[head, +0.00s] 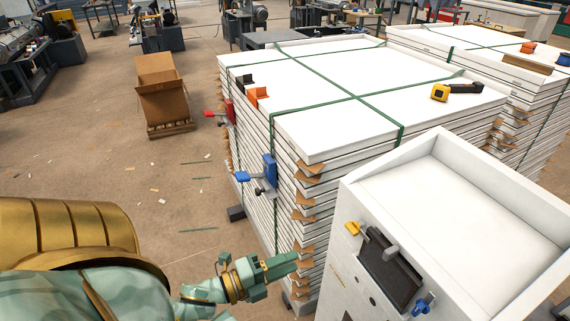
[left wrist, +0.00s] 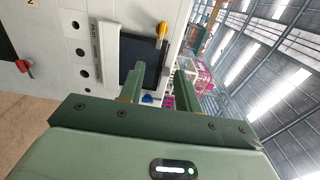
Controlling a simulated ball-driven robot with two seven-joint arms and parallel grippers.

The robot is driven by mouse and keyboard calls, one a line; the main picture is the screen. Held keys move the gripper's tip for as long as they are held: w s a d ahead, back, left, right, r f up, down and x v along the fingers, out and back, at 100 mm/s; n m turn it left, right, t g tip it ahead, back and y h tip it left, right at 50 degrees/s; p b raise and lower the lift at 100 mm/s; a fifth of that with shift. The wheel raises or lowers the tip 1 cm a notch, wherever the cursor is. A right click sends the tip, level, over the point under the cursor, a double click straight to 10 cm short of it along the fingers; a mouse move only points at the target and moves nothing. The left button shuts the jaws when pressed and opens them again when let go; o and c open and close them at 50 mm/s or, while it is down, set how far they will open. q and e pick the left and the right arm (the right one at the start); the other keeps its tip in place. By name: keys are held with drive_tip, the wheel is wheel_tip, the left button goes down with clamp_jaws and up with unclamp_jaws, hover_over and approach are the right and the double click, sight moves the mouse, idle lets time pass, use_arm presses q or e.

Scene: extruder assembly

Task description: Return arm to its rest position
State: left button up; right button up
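My left arm comes in from the lower left in the head view. Its green gripper (head: 282,264) is in front of the side of the strapped white panel stack, left of the white machine (head: 357,200). In the left wrist view the two fingers of the left gripper (left wrist: 160,88) stand apart with nothing between them. Behind them the machine's dark screen (left wrist: 143,52), yellow knob (left wrist: 162,30) and blue knob (left wrist: 147,98) show, apart from the fingers as far as I can tell. My right gripper is out of view.
The white panel stack (head: 335,78) carries green straps, an orange block (head: 258,94) and a yellow tape tool (head: 440,92). A blue clamp (head: 269,170) and red clamp (head: 229,110) sit on its side. A cardboard box (head: 160,88) stands on the floor; the left floor is mostly free.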

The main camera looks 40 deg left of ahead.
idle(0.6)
use_arm(q)
drive_tip(key=s+a+f+n+g+y+b, duration=0.15)
drive_tip(key=s+f+n, duration=0.25)
drive_tip(key=f, duration=0.5)
drive_tip(key=s+a+f+n+g+y, duration=0.3)
drive_tip(key=f+n, duration=0.1)
drive_tip(key=f, duration=0.5)
drive_tip(key=s+a+f+n+g+y+b, duration=0.1)
drive_tip(key=s+a+f+n+g+y, duration=0.2)
drive_tip(key=f, duration=0.6)
drive_tip(key=s+d+f+n+g+b, duration=0.2)
drive_tip(key=s+d+f+n+g, duration=0.15)
drive_tip(key=s+f, duration=0.65)
drive_tip(key=s+d+f+n+g+b, duration=0.2)
drive_tip(key=s+d+f+n+g, duration=0.15)
drive_tip(key=s+f, duration=0.6)
drive_tip(key=shift+g+h, duration=0.65)
drive_tip(key=shift+g, duration=0.2)
drive_tip(key=d+f+b, duration=0.1)
drive_tip(key=d+f, duration=0.1)
drive_tip(key=d+f+b, duration=0.1)
drive_tip(key=d+f, duration=0.1)
drive_tip(key=shift+w+b, duration=0.3)
drive_tip(key=shift+b, duration=0.05)
